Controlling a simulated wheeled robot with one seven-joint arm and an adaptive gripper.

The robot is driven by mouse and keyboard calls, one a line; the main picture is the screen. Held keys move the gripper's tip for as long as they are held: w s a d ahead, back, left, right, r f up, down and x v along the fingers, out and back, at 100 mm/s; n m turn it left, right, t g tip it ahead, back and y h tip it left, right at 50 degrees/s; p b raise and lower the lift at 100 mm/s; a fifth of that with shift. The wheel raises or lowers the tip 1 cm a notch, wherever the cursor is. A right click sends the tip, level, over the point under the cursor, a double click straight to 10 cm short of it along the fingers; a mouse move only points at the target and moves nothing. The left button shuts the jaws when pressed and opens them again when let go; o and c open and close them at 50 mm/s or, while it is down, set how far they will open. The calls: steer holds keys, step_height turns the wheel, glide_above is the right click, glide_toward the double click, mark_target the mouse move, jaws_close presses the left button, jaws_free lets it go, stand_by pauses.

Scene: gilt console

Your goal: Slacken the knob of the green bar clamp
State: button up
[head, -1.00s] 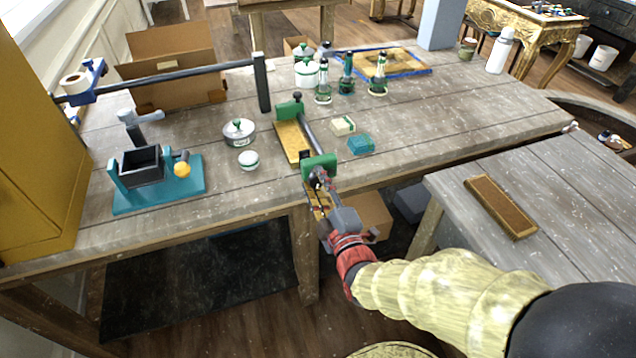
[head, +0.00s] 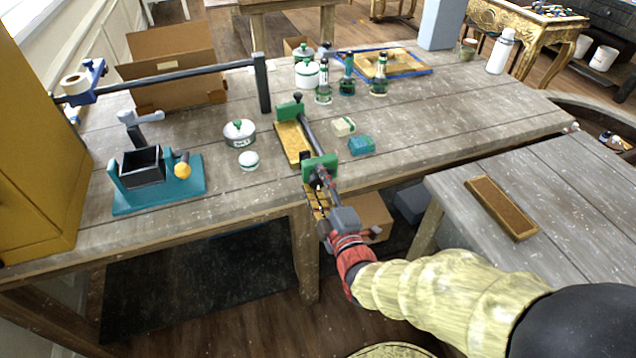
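The green bar clamp (head: 320,167) lies on the wooden workbench, with one green jaw at the bench's front edge and another farther back. A dark bar joins the two jaws, and a yellow-brown board (head: 293,142) lies beside the bar. My gripper (head: 321,184) is at the front green jaw, where the knob would be. The knob is hidden by my fingers or too small to make out. The fingers are small in the picture, and I cannot tell whether they are closed on the knob.
A teal vise-like device (head: 158,180) stands at the left of the bench (head: 440,110). A lidded pot (head: 239,133), a small white jar (head: 249,160) and a teal block (head: 361,146) are near the clamp. Bottles stand behind. A lower table (head: 575,190) is at right.

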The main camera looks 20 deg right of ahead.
steer(key=shift+o, duration=0.6)
steer(key=shift+s+f, duration=0.1)
steer(key=s, duration=0.7)
steer(key=shift+s, duration=0.2)
step_height(320, 180, down, 10)
steer(key=s+m+g, duration=0.2)
steer(key=m+g, duration=0.3)
steer(key=s+m+g+p, duration=0.1)
steer(key=s+m+g, duration=0.4)
steer(key=s+r+m+g+p, duration=0.1)
steer(key=s+r+m+p, duration=0.1)
steer(key=r, duration=0.9)
steer(key=s+r+m+g+p, duration=0.1)
steer(key=s+r+p, duration=0.3)
steer(key=r, duration=0.7)
steer(key=shift+s+r+m, duration=0.2)
steer(key=shift+r+m, duration=0.1)
steer(key=shift+m, duration=0.5)
